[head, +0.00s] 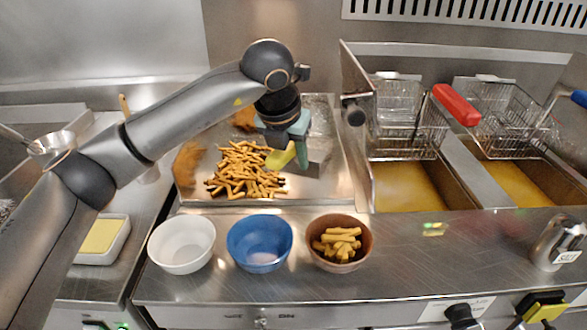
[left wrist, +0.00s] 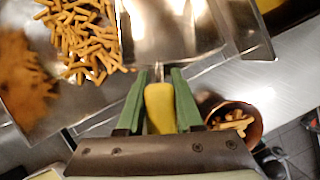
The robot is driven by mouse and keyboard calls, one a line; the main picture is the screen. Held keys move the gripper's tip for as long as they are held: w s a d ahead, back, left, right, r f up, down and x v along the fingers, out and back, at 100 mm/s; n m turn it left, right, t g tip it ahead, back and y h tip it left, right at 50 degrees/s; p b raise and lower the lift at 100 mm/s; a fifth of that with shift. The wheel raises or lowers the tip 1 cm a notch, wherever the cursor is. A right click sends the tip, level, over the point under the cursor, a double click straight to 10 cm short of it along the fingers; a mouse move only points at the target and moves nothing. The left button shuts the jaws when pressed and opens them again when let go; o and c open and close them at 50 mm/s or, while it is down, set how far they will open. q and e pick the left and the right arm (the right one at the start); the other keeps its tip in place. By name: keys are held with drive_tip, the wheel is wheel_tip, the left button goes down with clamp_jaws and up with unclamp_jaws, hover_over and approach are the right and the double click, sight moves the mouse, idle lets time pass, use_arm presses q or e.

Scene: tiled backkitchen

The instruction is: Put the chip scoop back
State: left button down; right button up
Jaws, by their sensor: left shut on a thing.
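My left gripper (head: 290,138) is shut on the yellow handle (head: 281,157) of the chip scoop and holds it over the right part of the steel chip tray (head: 335,180). In the left wrist view the gripper's green fingers (left wrist: 159,98) close on both sides of the handle (left wrist: 160,112). The scoop's metal pan (left wrist: 170,35) reaches away from the fingers, and no chips show in it. In the head view the gripper partly hides the pan (head: 319,150). I cannot tell whether the scoop touches the tray. My right gripper is not in view.
A chip pile (head: 245,172) lies in the tray. In front stand a white bowl (head: 181,246), a blue bowl (head: 259,243) and a brown bowl (head: 339,242) with chips. Fryer baskets (head: 403,118) hang at right; a salt shaker (head: 557,243) stands front right.

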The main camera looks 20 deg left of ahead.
sight(293, 173)
use_arm(q)
wheel_tip(293, 173, down, 2)
drive_tip(key=shift+f, duration=0.25)
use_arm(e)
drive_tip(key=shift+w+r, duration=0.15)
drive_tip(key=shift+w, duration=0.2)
use_arm(q)
drive_tip(key=shift+f+b, duration=0.65)
drive_tip(key=c, duration=0.6)
unclamp_jaws()
drive_tip(key=shift+o, duration=0.2)
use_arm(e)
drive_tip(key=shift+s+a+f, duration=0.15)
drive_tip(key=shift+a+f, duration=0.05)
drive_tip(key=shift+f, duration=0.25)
use_arm(q)
drive_tip(key=shift+r+p, duration=0.5)
drive_tip(key=shift+p, duration=0.05)
drive_tip(key=v, duration=1.2)
drive_tip(key=shift+r, duration=0.15)
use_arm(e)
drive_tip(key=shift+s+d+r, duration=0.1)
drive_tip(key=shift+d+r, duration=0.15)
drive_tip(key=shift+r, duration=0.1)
use_arm(q)
drive_tip(key=shift+w, duration=0.1)
